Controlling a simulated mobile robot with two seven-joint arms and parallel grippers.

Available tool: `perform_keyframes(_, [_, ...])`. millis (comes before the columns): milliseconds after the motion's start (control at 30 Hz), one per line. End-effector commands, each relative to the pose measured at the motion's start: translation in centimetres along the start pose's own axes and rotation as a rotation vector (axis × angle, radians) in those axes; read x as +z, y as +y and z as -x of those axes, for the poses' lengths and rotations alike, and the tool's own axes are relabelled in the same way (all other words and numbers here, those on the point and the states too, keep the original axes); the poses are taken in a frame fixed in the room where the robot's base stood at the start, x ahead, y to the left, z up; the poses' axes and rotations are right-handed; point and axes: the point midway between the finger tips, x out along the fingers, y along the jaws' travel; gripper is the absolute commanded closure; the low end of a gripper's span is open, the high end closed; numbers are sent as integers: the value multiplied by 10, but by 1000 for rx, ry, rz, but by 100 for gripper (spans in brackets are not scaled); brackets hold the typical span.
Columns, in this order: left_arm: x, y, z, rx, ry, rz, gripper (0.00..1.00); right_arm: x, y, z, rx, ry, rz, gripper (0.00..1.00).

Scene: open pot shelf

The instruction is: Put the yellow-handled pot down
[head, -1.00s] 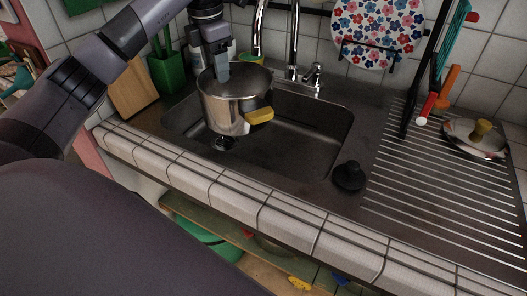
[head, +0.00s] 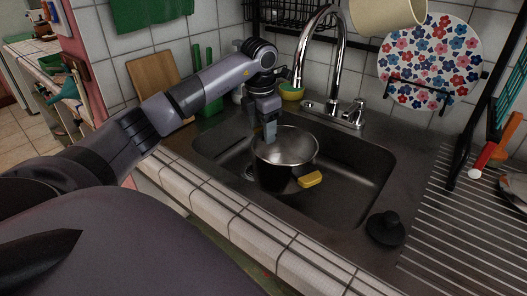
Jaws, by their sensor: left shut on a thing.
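The yellow-handled pot (head: 284,150) is a steel pot with its yellow handle (head: 310,179) pointing to the front right. It is upright and appears low within the sink basin (head: 355,185), in its left part. I cannot tell whether its bottom touches the basin floor. My left gripper (head: 270,134) comes down from above and is shut on the pot's far left rim. The fingertip inside the pot shows; the other is hidden behind the wall. My right gripper is not in view.
A chrome faucet (head: 326,50) rises behind the sink. A black plug (head: 385,229) lies on the steel rim at the front right. The ribbed drainboard (head: 460,215) is at the right. A flowered plate (head: 430,62) stands at the back. The basin's right part is clear.

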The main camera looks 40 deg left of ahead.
Motion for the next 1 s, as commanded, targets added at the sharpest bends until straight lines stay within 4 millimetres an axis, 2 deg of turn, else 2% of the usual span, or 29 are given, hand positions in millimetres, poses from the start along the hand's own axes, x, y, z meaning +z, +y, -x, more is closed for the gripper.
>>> perform_keyframes(100, [-2,-2,-17,-3,-1,0,100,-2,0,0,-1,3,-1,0])
perform_keyframes(333, [-3,-3,-33,-2,-2,-1,100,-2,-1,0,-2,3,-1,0])
perform_keyframes(567, [-6,-6,-65,-3,-1,-1,100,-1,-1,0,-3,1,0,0])
perform_keyframes(867, [-6,-6,-68,-1,-4,-1,100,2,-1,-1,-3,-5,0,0])
perform_keyframes(900, [-7,-6,-69,-1,-1,-2,44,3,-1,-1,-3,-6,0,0])
perform_keyframes(967, [-6,-6,-69,-1,-2,-2,25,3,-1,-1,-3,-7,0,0])
perform_keyframes(1000, [-6,-6,-69,-1,-1,-2,22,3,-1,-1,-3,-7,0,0])
